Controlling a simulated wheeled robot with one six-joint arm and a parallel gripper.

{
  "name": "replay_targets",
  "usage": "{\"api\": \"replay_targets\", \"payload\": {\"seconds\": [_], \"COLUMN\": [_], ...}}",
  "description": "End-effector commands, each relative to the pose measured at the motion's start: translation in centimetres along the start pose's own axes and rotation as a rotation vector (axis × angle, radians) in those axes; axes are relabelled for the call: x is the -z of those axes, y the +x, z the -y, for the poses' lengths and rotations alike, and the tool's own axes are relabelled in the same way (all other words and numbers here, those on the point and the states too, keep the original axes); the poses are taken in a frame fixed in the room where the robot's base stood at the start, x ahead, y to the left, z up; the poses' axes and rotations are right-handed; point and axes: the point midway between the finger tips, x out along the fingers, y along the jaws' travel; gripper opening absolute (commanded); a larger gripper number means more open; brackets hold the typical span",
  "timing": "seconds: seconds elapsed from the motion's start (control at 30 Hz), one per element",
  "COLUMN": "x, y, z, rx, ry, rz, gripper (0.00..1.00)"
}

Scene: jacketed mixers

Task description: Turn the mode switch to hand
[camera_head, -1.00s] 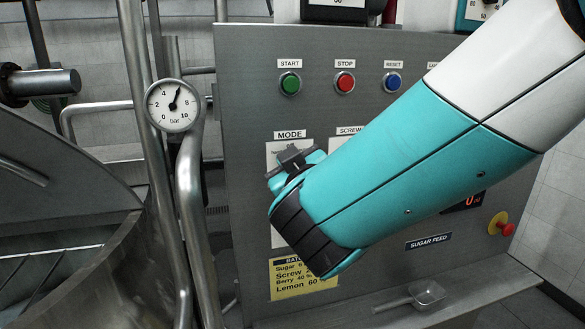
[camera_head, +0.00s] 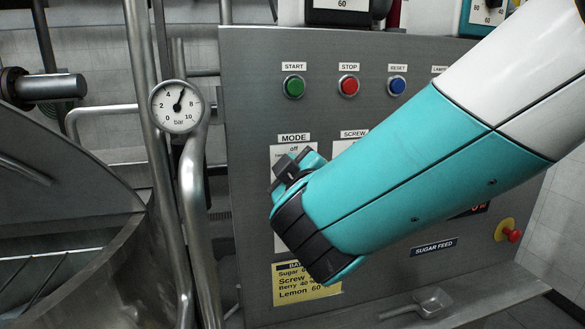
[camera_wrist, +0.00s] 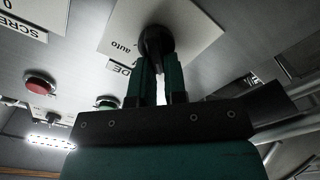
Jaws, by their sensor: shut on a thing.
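The mode switch is a black knob on a white plate under the MODE label (camera_head: 294,138). In the wrist view the knob (camera_wrist: 155,40) sits between my gripper's fingertips, with the word "auto" on the plate (camera_wrist: 118,28) beside it. My gripper (camera_wrist: 158,68) is shut on the knob. In the head view my gripper (camera_head: 292,168) is at the plate, and my arm hides much of the plate and the knob. Part of the word "off" shows at the plate's top. The knob's exact pointing direction is hard to tell.
Green START (camera_head: 294,87), red STOP (camera_head: 348,85) and blue RESET (camera_head: 397,85) buttons sit above. A pressure gauge (camera_head: 178,106) and pipes stand at left. A yellow-based red button (camera_head: 508,231) is at lower right. A metal scoop (camera_head: 428,302) lies on the ledge below.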

Motion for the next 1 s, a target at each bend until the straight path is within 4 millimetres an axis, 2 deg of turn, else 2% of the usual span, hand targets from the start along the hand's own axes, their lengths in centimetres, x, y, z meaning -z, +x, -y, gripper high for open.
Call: {"api": "replay_targets", "payload": {"seconds": [0.07, 0.1, 0.2, 0.47, 0.63, 0.77, 1.0], "x": [0.0, 0.0, 0.0, 0.0, -0.1, -0.3, -0.3], "y": [0.0, 0.0, 0.0, 0.0, -1.3, -3.9, -10.2], "z": [0.1, 0.1, 0.1, 0.0, 0.3, 0.5, 0.6], "rx": [0.002, 0.002, 0.001, 0.0, 0.001, 0.003, 0.004], "ry": [-0.002, -0.002, -0.001, 0.0, 0.0, 0.002, 0.002], "rz": [0.0, 0.0, 0.0, 0.0, -0.002, -0.005, -0.008], "gripper": [0.0, 0.17, 0.38, 0.38, 0.38, 0.38, 0.38]}}
